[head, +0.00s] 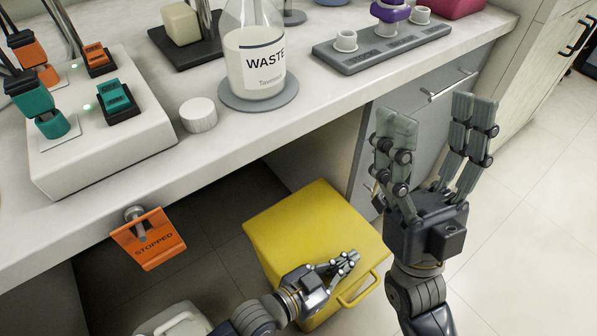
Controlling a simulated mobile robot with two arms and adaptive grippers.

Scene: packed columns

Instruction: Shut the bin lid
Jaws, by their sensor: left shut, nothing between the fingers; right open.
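A yellow bin (285,222) stands on the floor under the bench. Its flat yellow top lies level over it, and it looks shut, though my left gripper hides part of the front edge. A yellow handle (358,292) sticks out at its front right. My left gripper (350,259) is shut and empty, over the front part of the bin's top; I cannot tell whether it touches. My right gripper (436,120) is open and empty, raised to the right of the bin, in front of the grey drawers.
On the bench (245,135) stand a waste bottle (255,75), a white cap (198,114), a grey rack (380,48) and a white device (105,140). An orange "STOPPED" tag (148,240) hangs at the bench edge. The floor (535,235) at right is clear.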

